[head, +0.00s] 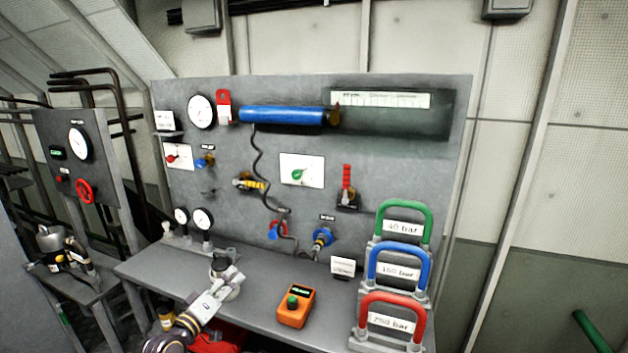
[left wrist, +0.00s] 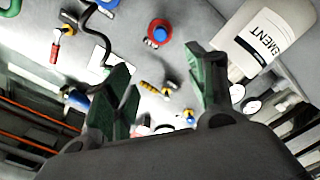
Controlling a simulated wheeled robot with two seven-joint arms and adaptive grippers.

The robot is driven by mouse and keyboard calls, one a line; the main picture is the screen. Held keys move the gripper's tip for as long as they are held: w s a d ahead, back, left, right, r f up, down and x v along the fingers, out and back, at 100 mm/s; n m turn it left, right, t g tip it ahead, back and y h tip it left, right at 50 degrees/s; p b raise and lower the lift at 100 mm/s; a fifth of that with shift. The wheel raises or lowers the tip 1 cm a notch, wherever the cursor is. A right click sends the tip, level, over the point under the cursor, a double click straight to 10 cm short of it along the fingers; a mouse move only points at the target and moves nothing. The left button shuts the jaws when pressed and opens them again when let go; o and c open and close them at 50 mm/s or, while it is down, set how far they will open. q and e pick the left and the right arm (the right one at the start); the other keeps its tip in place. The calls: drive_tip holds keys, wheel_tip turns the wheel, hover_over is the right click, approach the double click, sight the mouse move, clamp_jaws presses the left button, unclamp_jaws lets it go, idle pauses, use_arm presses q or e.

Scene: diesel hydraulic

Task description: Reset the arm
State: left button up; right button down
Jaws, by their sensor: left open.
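My left arm comes in from the bottom left in the head view. Its dark left gripper (head: 222,268) is above the left part of the grey bench (head: 160,267), in front of the upright hydraulic panel (head: 220,172). In the left wrist view its two green-padded fingers (left wrist: 165,85) stand apart, with nothing gripped between them. Panel fittings show beyond the fingers. My right gripper shows in neither view.
A white bottle-like object (left wrist: 268,35) is close beside the right finger in the wrist view. On the bench are an orange handheld box (head: 296,306) and green, blue (head: 400,249) and red (head: 392,299) handled blocks. A black hose (head: 256,160) hangs on the panel.

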use_arm(q)
drive_tip(key=s+d+f+m+g+y, duration=0.1)
drive_tip(key=s+d+f+m+g, duration=0.25)
drive_tip(key=s+f, duration=0.35)
drive_tip(key=s+d+f+m+g, duration=0.3)
drive_tip(key=s+f+g, duration=0.15)
drive_tip(key=s, duration=0.35)
drive_tip(key=s+a+f+m+g+y, duration=0.1)
drive_tip(key=s+a+f+g+y, duration=0.15)
drive_tip(key=s, duration=0.65)
drive_tip(key=s+a+f+m+g+y, duration=0.1)
drive_tip(key=s+a+f+g+y, duration=0.15)
drive_tip(key=s, duration=0.65)
drive_tip(key=s+f+g, duration=0.2)
drive_tip(key=s+f, duration=0.1)
drive_tip(key=f, duration=3.1)
drive_tip(key=s+a+f, duration=0.2)
drive_tip(key=s+f, duration=0.7)
drive_tip(key=s, duration=0.2)
drive_tip(key=s+a+f+g, duration=0.1)
drive_tip(key=s+f, duration=0.8)
drive_tip(key=s, duration=0.2)
drive_tip(key=shift+a+f, duration=0.3)
drive_tip(key=shift+a, duration=0.05)
